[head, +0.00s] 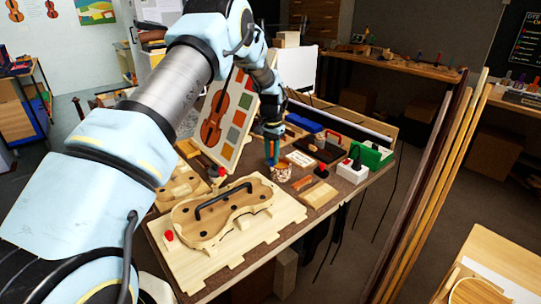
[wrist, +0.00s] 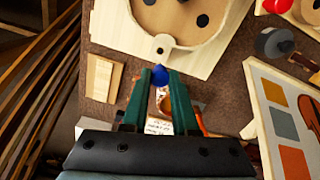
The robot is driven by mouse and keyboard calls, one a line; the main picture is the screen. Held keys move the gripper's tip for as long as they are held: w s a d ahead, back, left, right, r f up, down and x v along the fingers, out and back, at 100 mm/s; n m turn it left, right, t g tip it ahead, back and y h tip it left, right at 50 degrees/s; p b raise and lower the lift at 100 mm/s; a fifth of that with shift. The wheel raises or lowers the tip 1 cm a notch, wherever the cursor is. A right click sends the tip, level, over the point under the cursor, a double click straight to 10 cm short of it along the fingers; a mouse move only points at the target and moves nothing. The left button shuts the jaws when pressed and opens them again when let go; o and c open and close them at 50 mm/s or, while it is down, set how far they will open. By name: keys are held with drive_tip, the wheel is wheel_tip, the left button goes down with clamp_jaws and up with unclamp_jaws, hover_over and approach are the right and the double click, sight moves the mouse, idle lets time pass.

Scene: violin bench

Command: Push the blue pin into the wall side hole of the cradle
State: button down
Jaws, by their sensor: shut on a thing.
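My gripper (wrist: 160,78) has dark green fingers shut on the blue pin (wrist: 157,75), whose rounded blue end shows between the fingertips. In the head view my gripper (head: 272,160) points down just behind the cradle, and I cannot make out the pin there. The cradle (head: 284,212) is a pale wooden board with a violin body (head: 225,212) and a black handle on it. In the wrist view the cradle (wrist: 120,30) lies beyond the fingertips. A dark round hole (wrist: 160,49) in it is close ahead of the pin, apart from it in the picture.
A mottled round pot (head: 282,173) stands under my gripper. A red pin (head: 168,236) stands at the cradle's left. A wooden block (head: 318,194), a white box (head: 352,171) and a green box (head: 372,154) are to the right. A colour chart board (head: 222,120) stands behind.

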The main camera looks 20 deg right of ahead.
sight(271, 163)
drive_tip(key=shift+f+b, duration=1.95)
drive_tip(key=shift+f, duration=0.95)
drive_tip(key=shift+f+b, duration=1.5)
drive_tip(key=shift+f, duration=0.25)
drive_tip(key=c, duration=0.6)
unclamp_jaws()
drive_tip(key=shift+r, duration=0.15)
wheel_tip(271, 163, up, 10)
drive_tip(key=b, duration=0.3)
drive_tip(key=shift+r, duration=0.25)
drive_tip(key=shift+a, duration=0.15)
